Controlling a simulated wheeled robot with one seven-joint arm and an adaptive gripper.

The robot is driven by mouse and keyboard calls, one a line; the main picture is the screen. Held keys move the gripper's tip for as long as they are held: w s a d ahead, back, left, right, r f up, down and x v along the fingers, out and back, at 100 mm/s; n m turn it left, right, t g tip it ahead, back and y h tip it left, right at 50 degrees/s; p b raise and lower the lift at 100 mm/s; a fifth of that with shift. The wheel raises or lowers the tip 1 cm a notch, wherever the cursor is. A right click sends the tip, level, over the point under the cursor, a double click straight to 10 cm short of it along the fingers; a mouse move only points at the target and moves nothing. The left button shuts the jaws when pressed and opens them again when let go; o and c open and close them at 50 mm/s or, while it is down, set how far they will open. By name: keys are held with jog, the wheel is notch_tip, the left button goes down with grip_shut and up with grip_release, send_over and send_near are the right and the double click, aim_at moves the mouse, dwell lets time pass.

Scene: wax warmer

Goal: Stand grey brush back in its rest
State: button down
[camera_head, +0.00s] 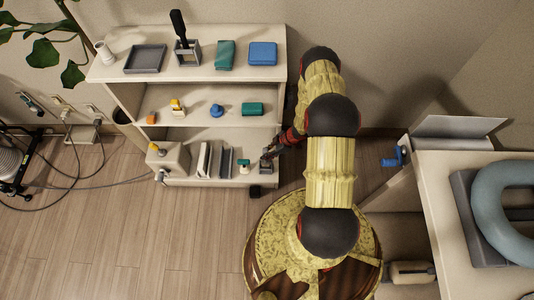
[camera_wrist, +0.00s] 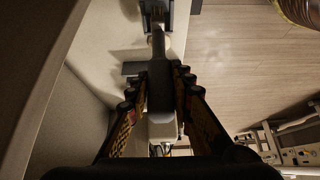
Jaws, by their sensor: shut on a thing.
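In the wrist view my gripper (camera_wrist: 160,76) is shut on the grey brush (camera_wrist: 158,46), whose long grey body runs between the fingers. The brush's far end reaches a dark grey frame (camera_wrist: 146,8) at the top of that view, which looks like its rest. I cannot tell whether the brush end is inside the frame or above it. In the head view my gripper (camera_head: 272,150) is low, at the right end of the bottom shelf, just above a small grey frame (camera_head: 265,171). The brush is hard to make out there.
The shelf unit (camera_head: 135,92) stands left of my arm. A black brush (camera_head: 179,26) stands in a frame on its top. A small green-topped item (camera_head: 244,166) is close left of my gripper. The floor in front is clear.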

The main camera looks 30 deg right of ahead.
jog(key=shift+f+b, duration=2.1)
jog(key=shift+f, duration=1)
dwell(1.1)
jog(key=c, duration=1.5)
grip_release()
jog(key=shift+d+r, duration=0.1)
jog(key=shift+r, duration=0.05)
jog(key=p+v, duration=0.4)
jog(key=v, duration=0.3)
jog(key=shift+s+r+p, duration=0.15)
jog(key=shift+r+p, duration=0.1)
jog(key=shift+p, duration=0.15)
jog(key=shift+d, duration=0.1)
dwell(0.5)
